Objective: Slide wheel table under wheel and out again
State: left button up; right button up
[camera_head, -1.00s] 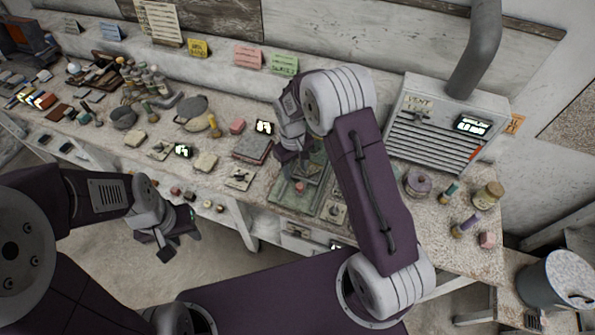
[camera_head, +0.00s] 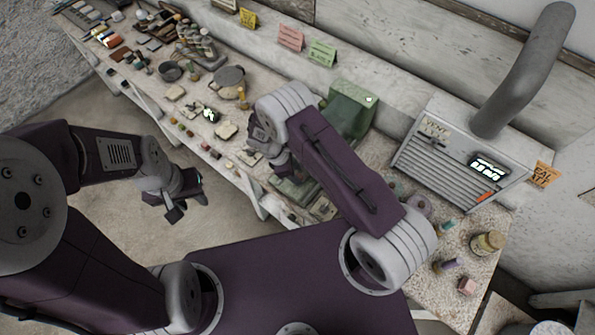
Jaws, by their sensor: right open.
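A green machine (camera_head: 350,108) stands at the back of the bench behind my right arm, which hides much of its front. The wheel cannot be made out. A low green base with a flat plate (camera_head: 293,192) shows below my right gripper, and I take it for the wheel table. My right gripper (camera_head: 283,168) is open, pointing down just over this base; whether it touches the plate cannot be told. My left gripper (camera_head: 187,207) is open and empty, off the bench's front edge over the floor.
A grey vent box (camera_head: 455,155) with a thick pipe stands right of the green machine. Small jars and a pink block (camera_head: 466,286) lie at the bench's right end. Pans (camera_head: 228,76), tools and small blocks crowd the left. Cards (camera_head: 291,37) stand along the back ledge.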

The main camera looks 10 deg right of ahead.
jog(key=shift+s+d+f, duration=0.1)
jog(key=shift+d+f, duration=0.3)
jog(key=shift+f, duration=0.25)
jog(key=shift+a+f, duration=0.1)
jog(key=shift+a, duration=0.3)
jog(key=shift+c, duration=0.4)
jog(key=c, duration=0.5)
jog(key=shift+d, duration=0.15)
grip_shut()
jog(key=shift+d, duration=0.1)
pick_arm(q)
jog(key=shift+r, duration=0.25)
jog(key=shift+a, duration=0.2)
